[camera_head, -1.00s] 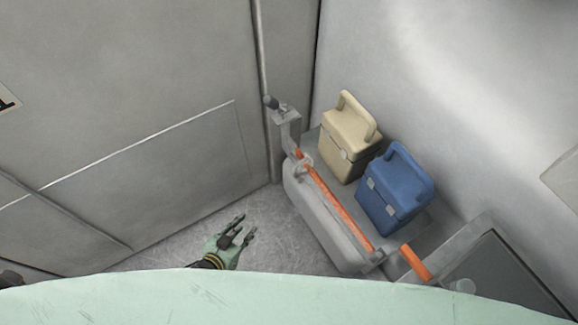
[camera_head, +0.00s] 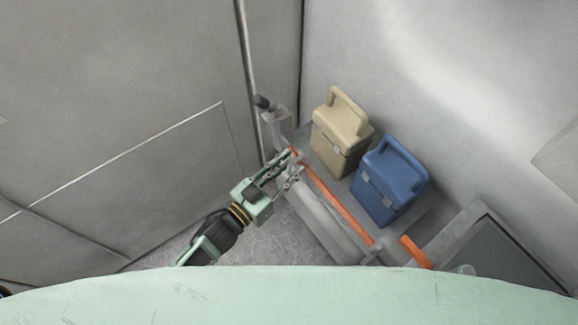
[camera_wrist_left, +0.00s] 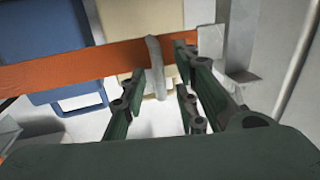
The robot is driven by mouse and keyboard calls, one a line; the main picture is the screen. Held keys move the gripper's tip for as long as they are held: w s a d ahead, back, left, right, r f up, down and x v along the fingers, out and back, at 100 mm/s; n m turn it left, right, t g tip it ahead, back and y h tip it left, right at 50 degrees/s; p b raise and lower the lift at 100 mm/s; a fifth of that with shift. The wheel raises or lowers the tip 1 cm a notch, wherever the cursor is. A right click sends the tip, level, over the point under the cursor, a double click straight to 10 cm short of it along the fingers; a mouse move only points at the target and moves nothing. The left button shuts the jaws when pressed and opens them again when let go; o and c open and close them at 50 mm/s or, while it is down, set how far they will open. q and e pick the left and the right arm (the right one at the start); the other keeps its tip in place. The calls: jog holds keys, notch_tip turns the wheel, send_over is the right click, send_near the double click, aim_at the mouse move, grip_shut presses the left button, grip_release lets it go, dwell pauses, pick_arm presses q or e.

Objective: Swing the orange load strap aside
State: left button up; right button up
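The orange load strap (camera_head: 340,205) runs diagonally across the front of the grey shelf, and it crosses the upper left of the left wrist view (camera_wrist_left: 60,72). A grey loop handle (camera_wrist_left: 155,66) stands on the strap near its far end. My left gripper (camera_head: 291,168) is at that far end; its fingers partly hide the strap and loop in the head view. In the left wrist view the gripper (camera_wrist_left: 160,80) is open, with the loop between its spread fingers. I cannot tell whether they touch it. My right gripper is not in view.
A beige case (camera_head: 341,130) and a blue case (camera_head: 388,182) stand on the shelf behind the strap. A grey bracket with a dark knob (camera_head: 263,102) rises at the strap's far end. A second orange piece (camera_head: 415,252) is at the near end. Walls close in behind.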

pick_arm(q)
jog(key=shift+w+d, duration=0.1)
jog(key=shift+w, duration=0.05)
jog(key=shift+c, duration=0.5)
grip_shut()
